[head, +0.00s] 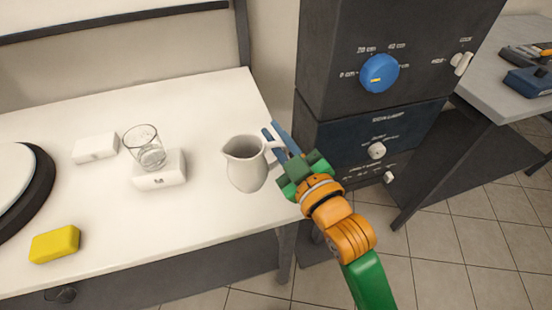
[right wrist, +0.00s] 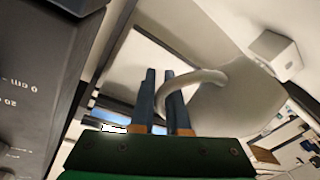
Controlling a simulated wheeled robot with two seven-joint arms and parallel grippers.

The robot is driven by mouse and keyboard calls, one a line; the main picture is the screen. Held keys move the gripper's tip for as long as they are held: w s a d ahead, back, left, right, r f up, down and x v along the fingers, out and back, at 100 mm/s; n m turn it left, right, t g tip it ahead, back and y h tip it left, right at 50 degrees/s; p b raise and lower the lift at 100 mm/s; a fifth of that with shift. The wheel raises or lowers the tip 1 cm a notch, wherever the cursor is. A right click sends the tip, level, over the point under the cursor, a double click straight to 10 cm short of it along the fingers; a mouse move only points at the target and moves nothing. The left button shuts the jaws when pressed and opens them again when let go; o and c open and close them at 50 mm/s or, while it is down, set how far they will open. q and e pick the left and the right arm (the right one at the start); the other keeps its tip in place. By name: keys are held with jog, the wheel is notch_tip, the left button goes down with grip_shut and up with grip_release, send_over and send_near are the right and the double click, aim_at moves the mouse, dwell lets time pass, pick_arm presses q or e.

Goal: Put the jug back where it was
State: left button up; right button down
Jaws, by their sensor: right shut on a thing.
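The white jug (head: 246,165) stands upright at the right end of the white table, its spout to the left and its handle to the right. My right gripper (head: 276,139) reaches in from the right and is shut on the jug's handle. In the right wrist view the two blue fingers (right wrist: 161,100) are close together at the curved handle, and the jug body (right wrist: 235,110) is to their right. I cannot tell whether the jug's base touches the table top. My left gripper is not in view.
A glass (head: 146,148) stands at a white block (head: 159,170), left of the jug. Another white block (head: 95,147), a yellow sponge (head: 55,244) and a round black-rimmed plate (head: 40,185) are farther left. A dark cabinet with a blue dial (head: 380,74) stands close on the right.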

jog(key=w+f, duration=0.1)
jog(key=f, duration=0.1)
jog(key=w+f+b, duration=0.1)
jog(key=w+f, duration=0.1)
jog(key=f, duration=0.1)
jog(key=w+f+b, duration=0.1)
jog(key=w+f, duration=0.1)
jog(key=f, duration=0.1)
jog(key=shift+f, duration=0.4)
jog(key=shift+f+b, duration=0.2)
jog(key=shift+b, duration=0.1)
jog(key=c, duration=0.9)
grip_release()
jog(key=shift+r, duration=0.15)
